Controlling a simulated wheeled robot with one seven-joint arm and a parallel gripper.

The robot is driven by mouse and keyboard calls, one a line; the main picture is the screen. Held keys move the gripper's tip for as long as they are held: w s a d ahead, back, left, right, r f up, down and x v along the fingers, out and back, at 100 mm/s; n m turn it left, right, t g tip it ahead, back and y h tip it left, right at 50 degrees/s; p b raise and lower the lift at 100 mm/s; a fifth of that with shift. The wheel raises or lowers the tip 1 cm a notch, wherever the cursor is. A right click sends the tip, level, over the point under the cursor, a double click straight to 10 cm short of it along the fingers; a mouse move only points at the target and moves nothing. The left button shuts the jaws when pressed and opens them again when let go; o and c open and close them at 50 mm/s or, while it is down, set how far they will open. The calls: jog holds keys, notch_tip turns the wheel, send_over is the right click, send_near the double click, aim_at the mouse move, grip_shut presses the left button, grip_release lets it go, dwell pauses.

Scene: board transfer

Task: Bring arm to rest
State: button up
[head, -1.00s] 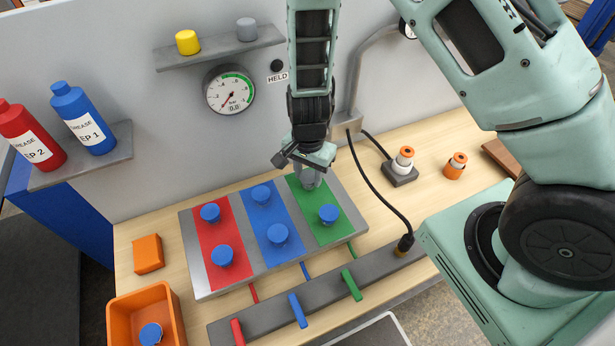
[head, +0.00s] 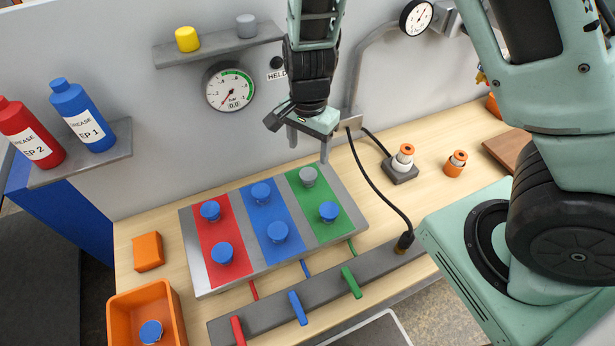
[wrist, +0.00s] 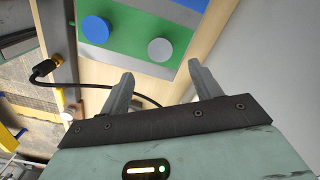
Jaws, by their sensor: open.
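My gripper (head: 307,146) is open and empty. It hangs above the back right part of the board (head: 187,232), apart from it. In the wrist view my two fingers (wrist: 155,88) stand wide apart with nothing between them. The board has a red, a blue and a green strip. A grey knob (head: 308,175) sits at the back of the green strip, and it also shows in the wrist view (wrist: 160,49). A blue knob (head: 328,211) is in front of it. Two blue knobs sit on the red strip and two on the blue strip.
An orange bin (head: 118,312) with a blue knob (head: 151,332) inside stands front left, near an orange block (head: 148,251). A shelf (head: 218,47) and a gauge (head: 230,88) are on the wall behind. A black cable (head: 372,185) and a bent pipe (head: 361,70) are right of my gripper.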

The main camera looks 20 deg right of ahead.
notch_tip(320, 180, up, 9)
jog(key=shift+f, duration=0.2)
jog(key=s+a+n+b, duration=0.3)
jog(key=s+n+b, duration=0.1)
jog(key=s+n, duration=0.5)
jog(key=s+a+f+n+b, duration=0.1)
jog(key=s+a+n+b, duration=0.2)
jog(key=s+n, duration=0.7)
jog(key=shift+s+a+f+y+b, duration=0.15)
jog(key=shift+s+f+y+b, duration=0.25)
jog(key=shift+b, duration=0.55)
jog(key=shift+s+r, duration=0.1)
jog(key=shift+r, duration=0.05)
